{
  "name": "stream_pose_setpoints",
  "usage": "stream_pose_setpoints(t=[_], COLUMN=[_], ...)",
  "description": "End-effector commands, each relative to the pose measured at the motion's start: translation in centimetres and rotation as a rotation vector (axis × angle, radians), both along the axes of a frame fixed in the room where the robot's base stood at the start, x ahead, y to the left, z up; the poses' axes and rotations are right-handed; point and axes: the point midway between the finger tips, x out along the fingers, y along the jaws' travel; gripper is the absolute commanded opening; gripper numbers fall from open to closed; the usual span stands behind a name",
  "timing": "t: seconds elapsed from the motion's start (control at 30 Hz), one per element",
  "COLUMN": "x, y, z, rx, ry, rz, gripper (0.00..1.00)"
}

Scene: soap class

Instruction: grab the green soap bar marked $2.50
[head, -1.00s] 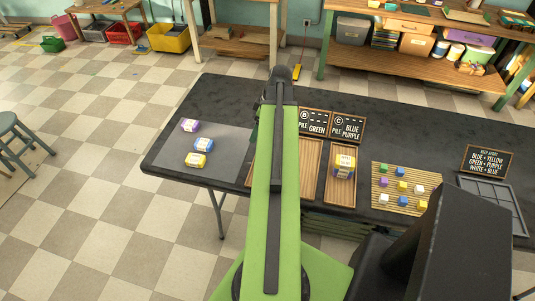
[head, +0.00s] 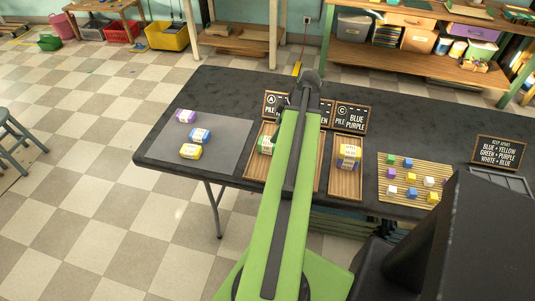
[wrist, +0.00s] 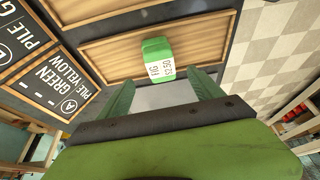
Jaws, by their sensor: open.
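The green soap bar (wrist: 157,60) has a white label reading "FIG $2.50" in the wrist view. It lies on a wooden tray (wrist: 205,22). My gripper (wrist: 158,92) is open, its two green fingers apart, with the soap just beyond the fingertips and nothing between them. In the head view the green soap (head: 265,144) shows at the left of my arm, on the left wooden tray (head: 253,166). My gripper is hidden behind my arm in the head view.
Purple (head: 186,116), blue (head: 200,135) and yellow (head: 190,151) soaps lie on a grey mat at left. A right tray (head: 346,181) holds stacked soap. Chalkboard signs (head: 351,117) stand behind the trays. Several small cubes sit on a slatted mat (head: 390,186).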

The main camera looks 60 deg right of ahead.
Motion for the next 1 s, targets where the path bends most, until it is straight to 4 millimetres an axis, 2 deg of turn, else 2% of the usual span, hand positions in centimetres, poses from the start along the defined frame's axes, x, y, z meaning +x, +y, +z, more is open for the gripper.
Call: stream_pose_setpoints(t=[0.03, 0.33, 0.63, 0.87, 1.0], x=[0.4, 1.0, 2.6, 2.8, 2.8], y=[0.1, 0.4, 1.1, 1.2, 1.2], z=[-1.9, -2.7, -7.2, -6.9, -6.9], rx=[0.000, 0.000, 0.000, 0.000, 0.000], ry=[0.000, 0.000, 0.000, 0.000, 0.000], rz=[0.001, 0.001, 0.002, 0.002, 0.002], gripper=[0.75, 0.75, 0.75, 0.75, 0.60])
